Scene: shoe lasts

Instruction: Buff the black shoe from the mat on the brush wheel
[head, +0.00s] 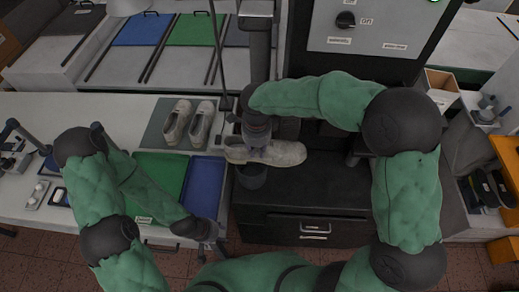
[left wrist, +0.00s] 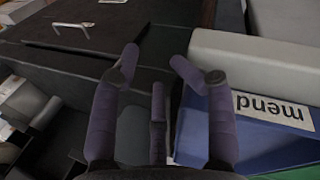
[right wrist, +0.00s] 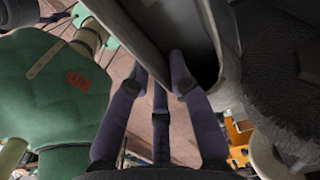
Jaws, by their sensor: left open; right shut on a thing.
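My right gripper (head: 257,143) is shut on a pale grey-beige shoe (head: 287,154), not a black one, and holds it over the front of the dark bench (head: 300,190). In the right wrist view the shoe (right wrist: 140,12) shows grey, with its dark opening by my fingers. A dark bristly brush wheel (right wrist: 285,70) is close to the right of it; I cannot tell whether they touch. A pair of pale shoes (head: 187,124) stands on a grey mat (head: 157,132). My left gripper (left wrist: 155,62) is open and empty near the blue tray's "mend" label.
A green tray (head: 160,173) and a blue tray (head: 204,185) lie on the left counter. A dark cup (head: 251,176) is below the held shoe. Black shoes (head: 490,188) are at the far right.

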